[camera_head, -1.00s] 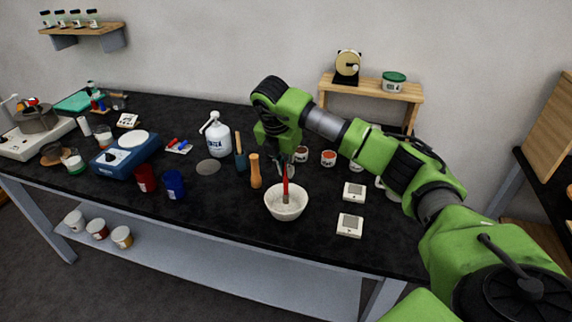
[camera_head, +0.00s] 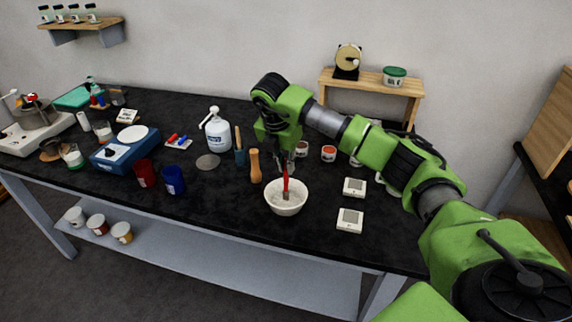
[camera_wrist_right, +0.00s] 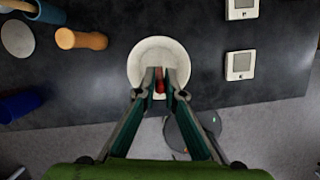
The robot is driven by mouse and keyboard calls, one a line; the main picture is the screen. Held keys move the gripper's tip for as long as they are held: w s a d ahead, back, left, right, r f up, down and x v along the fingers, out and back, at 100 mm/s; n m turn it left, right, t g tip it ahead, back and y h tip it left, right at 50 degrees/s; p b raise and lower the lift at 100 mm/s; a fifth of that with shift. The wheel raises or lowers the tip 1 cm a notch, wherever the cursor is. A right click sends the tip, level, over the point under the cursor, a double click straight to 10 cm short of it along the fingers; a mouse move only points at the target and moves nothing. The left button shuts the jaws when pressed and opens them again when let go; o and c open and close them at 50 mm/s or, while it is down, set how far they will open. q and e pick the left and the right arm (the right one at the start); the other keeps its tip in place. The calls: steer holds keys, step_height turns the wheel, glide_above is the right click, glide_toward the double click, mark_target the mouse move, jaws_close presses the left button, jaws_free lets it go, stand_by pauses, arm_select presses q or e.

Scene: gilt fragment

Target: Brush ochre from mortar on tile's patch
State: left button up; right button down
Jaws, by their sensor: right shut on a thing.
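The mortar is a white bowl (camera_head: 274,208) near the bench's front edge; it also shows in the right wrist view (camera_wrist_right: 137,64). My right gripper (camera_wrist_right: 160,78) is shut on a red-handled brush (camera_head: 285,184). The brush stands nearly upright with its lower end inside the bowl. I cannot tell whether its bristles touch the bottom or carry ochre. Two white square tiles with grey patches lie right of the bowl, a far tile (camera_head: 354,187) and a near tile (camera_head: 349,220). My left gripper is out of view.
A wooden pestle (camera_head: 255,167) stands just left of the bowl. A blue cup (camera_head: 173,181), red cup (camera_head: 145,173), white pump bottle (camera_head: 218,135) and blue scale (camera_head: 121,151) stand farther left. Small jars (camera_head: 328,154) stand behind. The black bench top is clear in front of the cups.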

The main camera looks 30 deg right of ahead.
steer(key=shift+f+b, duration=0.35)
steer(key=shift+f, duration=0.15)
stand_by(1.2)
steer(key=shift+r+p, duration=0.55)
steer(key=shift+r, duration=0.25)
steer(key=shift+r+p, duration=1.6)
steer(key=shift+r, duration=1.15)
